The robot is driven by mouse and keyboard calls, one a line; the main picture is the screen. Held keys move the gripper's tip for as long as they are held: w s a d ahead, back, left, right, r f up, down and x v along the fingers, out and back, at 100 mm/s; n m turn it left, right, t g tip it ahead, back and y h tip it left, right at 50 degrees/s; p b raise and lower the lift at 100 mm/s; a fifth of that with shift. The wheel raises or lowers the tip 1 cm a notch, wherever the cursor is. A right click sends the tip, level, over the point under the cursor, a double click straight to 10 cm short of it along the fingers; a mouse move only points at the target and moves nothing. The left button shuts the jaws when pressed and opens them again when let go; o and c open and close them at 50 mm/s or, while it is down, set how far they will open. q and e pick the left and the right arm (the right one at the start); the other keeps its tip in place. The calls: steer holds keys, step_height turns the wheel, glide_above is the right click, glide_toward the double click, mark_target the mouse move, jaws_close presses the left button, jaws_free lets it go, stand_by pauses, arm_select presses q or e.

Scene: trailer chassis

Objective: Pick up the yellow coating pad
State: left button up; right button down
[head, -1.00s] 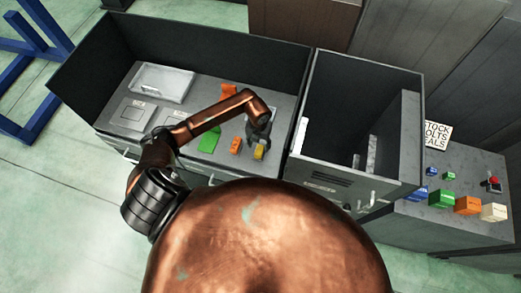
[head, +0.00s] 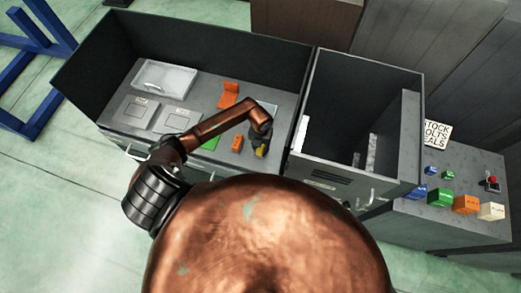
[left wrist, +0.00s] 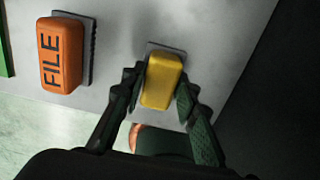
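The yellow coating pad (head: 261,152) sits on the grey bench top near the front edge, below my left gripper (head: 260,138). In the left wrist view the yellow pad (left wrist: 162,80) stands on a thin dark backing, with the fingers of my left gripper (left wrist: 161,85) on either side of it. The fingertips are very close to its sides. The fingers look open around it; firm contact is not clear. My right gripper is not in view.
An orange block marked FILE (left wrist: 62,55) stands left of the yellow pad; it also shows in the head view (head: 237,143). A dark cabinet wall (head: 296,135) rises close on the right.

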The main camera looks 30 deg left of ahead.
arm_select(q)
steer(key=c, duration=0.3)
jaws_close()
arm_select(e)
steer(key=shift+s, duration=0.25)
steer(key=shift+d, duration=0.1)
